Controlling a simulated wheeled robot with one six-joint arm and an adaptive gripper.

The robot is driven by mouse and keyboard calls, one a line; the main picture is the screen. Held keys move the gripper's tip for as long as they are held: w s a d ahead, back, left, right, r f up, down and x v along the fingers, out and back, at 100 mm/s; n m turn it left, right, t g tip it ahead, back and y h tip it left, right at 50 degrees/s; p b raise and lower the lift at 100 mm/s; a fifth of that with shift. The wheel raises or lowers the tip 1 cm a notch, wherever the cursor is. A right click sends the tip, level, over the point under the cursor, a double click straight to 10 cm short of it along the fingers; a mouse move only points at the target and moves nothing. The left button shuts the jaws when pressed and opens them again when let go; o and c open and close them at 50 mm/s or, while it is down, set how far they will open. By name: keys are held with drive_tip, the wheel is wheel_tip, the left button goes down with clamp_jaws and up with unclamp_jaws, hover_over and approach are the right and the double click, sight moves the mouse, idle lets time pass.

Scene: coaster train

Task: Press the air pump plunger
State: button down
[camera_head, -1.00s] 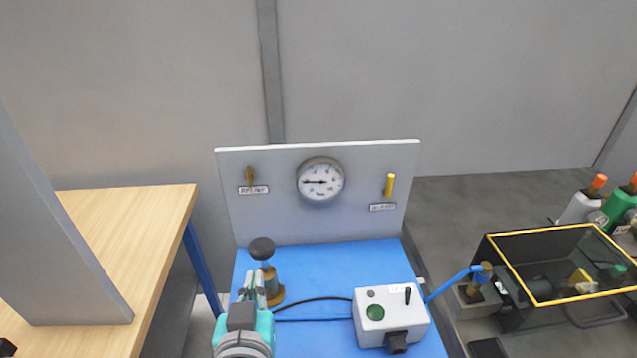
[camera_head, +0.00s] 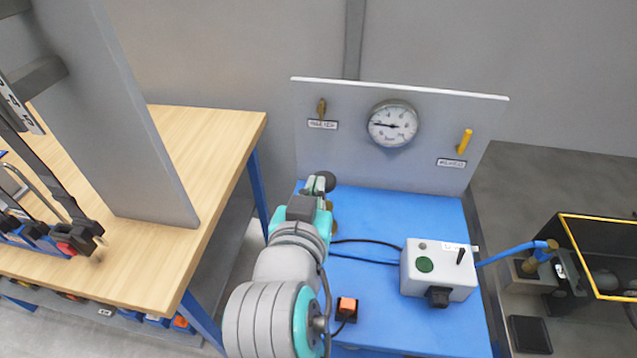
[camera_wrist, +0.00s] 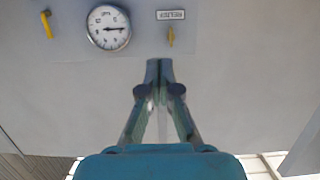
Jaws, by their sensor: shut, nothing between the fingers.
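The air pump stands at the left side of the blue bench top. Its round black plunger knob (camera_head: 328,180) shows just right of my fingertips in the head view, and part of its brass-coloured body (camera_head: 334,228) shows beside my gripper. The rest of the pump is hidden behind my arm. My gripper (camera_head: 317,181) is shut and empty, with its tips at about the knob's height in the picture. I cannot tell whether they touch. In the wrist view my gripper (camera_wrist: 160,65) points toward the grey panel, and the pump is not visible there.
A pressure gauge (camera_head: 392,123), a brass valve (camera_head: 321,109) and a yellow lever (camera_head: 464,141) are on the upright panel (camera_head: 400,165). A white control box (camera_head: 439,268) with cables sits right. A wooden table (camera_head: 215,150) stands left.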

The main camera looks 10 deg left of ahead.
drive_tip(key=x, duration=0.9)
drive_tip(key=shift+w, duration=0.1)
wheel_tip(320, 180, down, 3)
drive_tip(key=shift+f, duration=0.55)
